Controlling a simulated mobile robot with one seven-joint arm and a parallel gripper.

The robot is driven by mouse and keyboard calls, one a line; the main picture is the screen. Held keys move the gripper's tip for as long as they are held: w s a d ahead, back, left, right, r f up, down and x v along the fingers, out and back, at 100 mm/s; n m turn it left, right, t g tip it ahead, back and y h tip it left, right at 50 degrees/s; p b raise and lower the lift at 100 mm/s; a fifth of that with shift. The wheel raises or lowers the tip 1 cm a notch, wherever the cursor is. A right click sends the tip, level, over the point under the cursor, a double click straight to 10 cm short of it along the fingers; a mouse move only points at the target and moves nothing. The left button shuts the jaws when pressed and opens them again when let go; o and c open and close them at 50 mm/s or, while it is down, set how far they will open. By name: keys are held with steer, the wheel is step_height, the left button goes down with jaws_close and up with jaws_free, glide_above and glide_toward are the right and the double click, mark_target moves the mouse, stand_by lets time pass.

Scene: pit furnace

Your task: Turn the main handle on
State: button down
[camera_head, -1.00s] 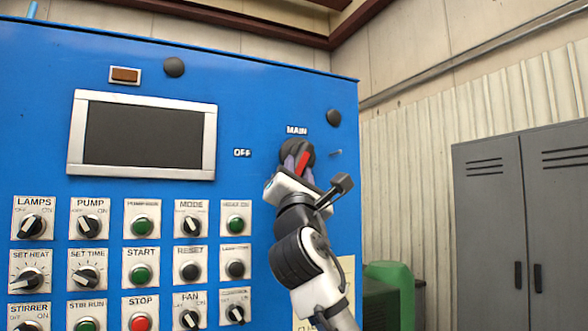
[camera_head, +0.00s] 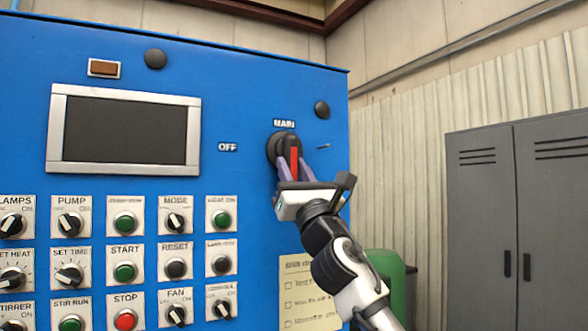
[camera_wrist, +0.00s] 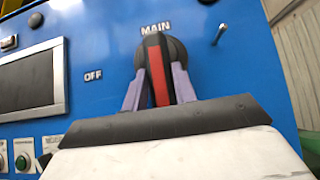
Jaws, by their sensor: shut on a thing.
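The main handle (camera_head: 294,162) is a black rotary knob with a red stripe, under the MAIN label on the blue panel. In the head view its red stripe stands nearly upright. It also shows in the wrist view (camera_wrist: 156,72), tilted slightly, top leaning left. My gripper (camera_head: 293,171) reaches it from below, with one purple-grey finger on each side of the handle. The fingers (camera_wrist: 159,91) are shut on it. The OFF label (camera_head: 228,147) is left of the knob. The ON mark to the right is not readable; only a small peg-like mark shows there.
The blue panel (camera_head: 240,90) holds a dark screen (camera_head: 125,130) and several rows of knobs and buttons at lower left. A paper checklist (camera_head: 308,290) hangs below my gripper. A grey locker (camera_head: 485,210) and a green object (camera_head: 385,275) stand to the right.

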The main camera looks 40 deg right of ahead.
steer(key=c, duration=1.1)
jaws_free()
steer(key=b+v, duration=0.5)
steer(key=v, duration=0.8)
steer(key=shift+s+f+b, duration=0.2)
steer(key=shift+s+b, duration=0.15)
steer(key=shift+b, duration=0.05)
steer(key=shift+w+a, duration=0.1)
